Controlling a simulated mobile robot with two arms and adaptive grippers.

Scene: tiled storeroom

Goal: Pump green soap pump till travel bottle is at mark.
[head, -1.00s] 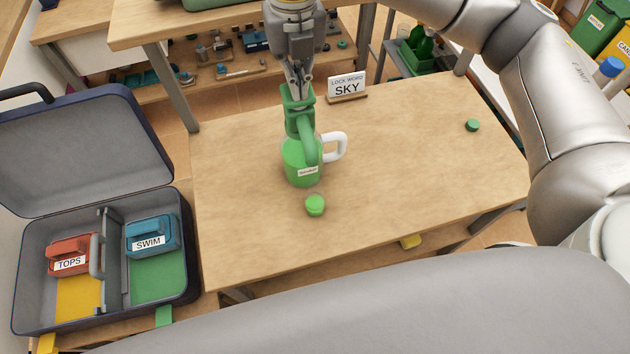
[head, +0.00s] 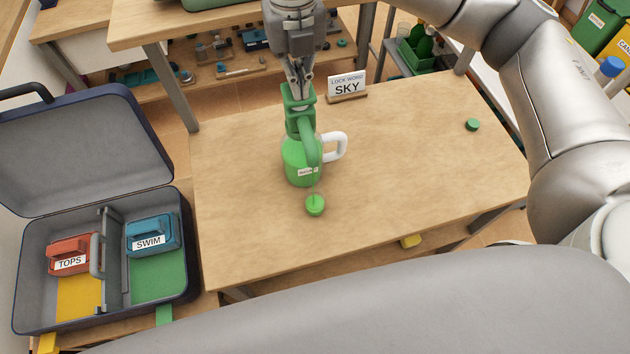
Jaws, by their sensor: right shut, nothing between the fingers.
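The green soap pump (head: 301,163) stands on the wooden table with a white handle at its right and a small label on its front. My right gripper (head: 299,88) is shut and empty. Its fingertips are at the top of the green pump head (head: 299,97), apparently touching it. The spout bends down toward the near side. A small round green container (head: 315,206), seemingly the travel bottle, stands in front of the pump, below the spout. A thin green streak shows just above it. I cannot make out a mark or its level. My left gripper is not in view.
A LOCK WORD SKY sign (head: 346,87) stands behind the pump. A green cap (head: 472,125) lies at the table's right. An open suitcase (head: 190,250) with TOPS and SWIM packs is at left. The table (head: 400,170) is otherwise mostly clear.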

